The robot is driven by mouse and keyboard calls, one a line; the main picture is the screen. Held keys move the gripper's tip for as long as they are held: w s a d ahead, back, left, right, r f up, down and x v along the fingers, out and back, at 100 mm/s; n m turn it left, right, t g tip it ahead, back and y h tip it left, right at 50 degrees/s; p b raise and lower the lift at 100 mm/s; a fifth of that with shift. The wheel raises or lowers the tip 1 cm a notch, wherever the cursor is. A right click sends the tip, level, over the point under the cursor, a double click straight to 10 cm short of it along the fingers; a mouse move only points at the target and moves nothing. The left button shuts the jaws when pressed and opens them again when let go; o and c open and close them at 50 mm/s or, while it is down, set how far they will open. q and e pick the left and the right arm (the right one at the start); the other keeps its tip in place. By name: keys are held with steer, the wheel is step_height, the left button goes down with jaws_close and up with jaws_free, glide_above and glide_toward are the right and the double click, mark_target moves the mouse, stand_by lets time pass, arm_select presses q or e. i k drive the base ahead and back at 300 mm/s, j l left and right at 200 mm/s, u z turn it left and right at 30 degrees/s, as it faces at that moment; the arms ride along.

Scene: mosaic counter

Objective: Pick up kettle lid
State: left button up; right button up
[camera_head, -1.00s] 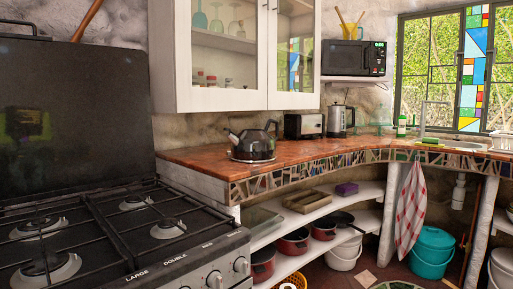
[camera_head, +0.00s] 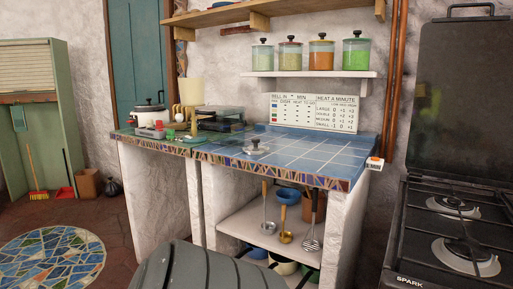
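A small round silvery lid with a knob on top (camera_head: 255,147) lies on the blue-tiled counter (camera_head: 315,157), near its front edge. It may be the kettle lid; at this size I cannot be sure. No kettle shows on this counter in the current view. A white pot with a dark lid (camera_head: 148,115) stands on the counter's left end. Neither of my grippers is in view.
A black stove (camera_head: 405,220) stands at the right. Several glass jars sit on a white shelf (camera_head: 310,75) above the counter. Ladles and bowls are below it. A grey ribbed shape (camera_head: 205,268) at the bottom edge is unclear. The counter's right half is mostly clear.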

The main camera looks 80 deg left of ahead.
mark_target(254, 149)
steer(key=k+j+z, duration=0.1)
steer(key=k+j, duration=0.15)
steer(key=j, duration=0.25)
steer(key=k+j, duration=0.3)
steer(key=j, duration=0.2)
steer(key=k+j+z, duration=0.15)
steer(key=j, duration=0.35)
steer(key=k+j+z, duration=0.1)
steer(key=k+j, duration=0.3)
